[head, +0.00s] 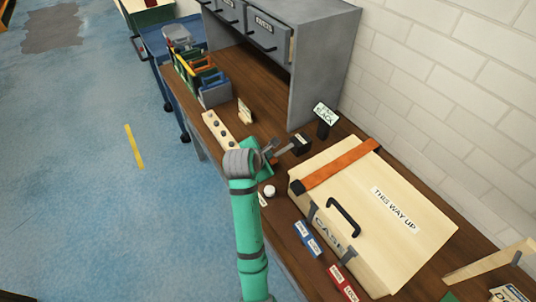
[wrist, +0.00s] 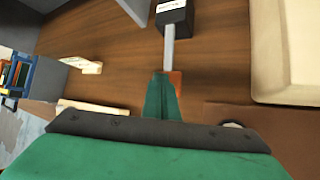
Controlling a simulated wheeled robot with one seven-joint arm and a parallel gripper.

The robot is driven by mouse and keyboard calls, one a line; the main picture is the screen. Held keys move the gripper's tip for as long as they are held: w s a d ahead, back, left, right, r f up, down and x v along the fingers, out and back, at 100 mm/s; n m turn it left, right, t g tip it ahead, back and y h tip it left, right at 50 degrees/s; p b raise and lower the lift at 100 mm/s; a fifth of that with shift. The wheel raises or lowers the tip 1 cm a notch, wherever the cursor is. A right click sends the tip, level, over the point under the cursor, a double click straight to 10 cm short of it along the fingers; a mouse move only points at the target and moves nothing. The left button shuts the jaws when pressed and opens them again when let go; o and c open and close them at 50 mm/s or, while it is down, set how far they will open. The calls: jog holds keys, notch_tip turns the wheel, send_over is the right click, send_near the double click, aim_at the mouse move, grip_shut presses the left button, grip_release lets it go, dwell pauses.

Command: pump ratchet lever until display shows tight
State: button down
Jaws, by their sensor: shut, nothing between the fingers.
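The ratchet is a small black box (head: 301,143) on the bench, left of the wooden case. Its grey lever (head: 284,150) points toward my gripper. In the wrist view the box (wrist: 174,16) is at the top, and its lever (wrist: 169,50) ends at an orange piece (wrist: 176,77). My gripper (wrist: 162,92) is shut and empty, with its green fingers at the lever's orange end; I cannot tell whether they touch. In the head view my gripper (head: 269,153) hides part of this. The display (head: 325,113) behind the box reads SLACK.
The wooden case (head: 400,245) with an orange strap (head: 340,165) and black handle fills the bench to the right. A grey drawer cabinet (head: 325,50) stands behind. A holed wooden block (head: 219,130), a white knob (head: 269,191) and blue and red boxes lie nearby.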

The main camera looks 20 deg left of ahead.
jog(key=shift+f, duration=0.65)
dwell(0.7)
jog(key=shift+r, duration=0.1)
dwell(0.4)
jog(key=shift+r, duration=2.2)
jog(key=shift+r, duration=0.1)
jog(key=shift+r, duration=2.4)
jog(key=shift+w+d, duration=0.1)
jog(key=shift+w, duration=0.05)
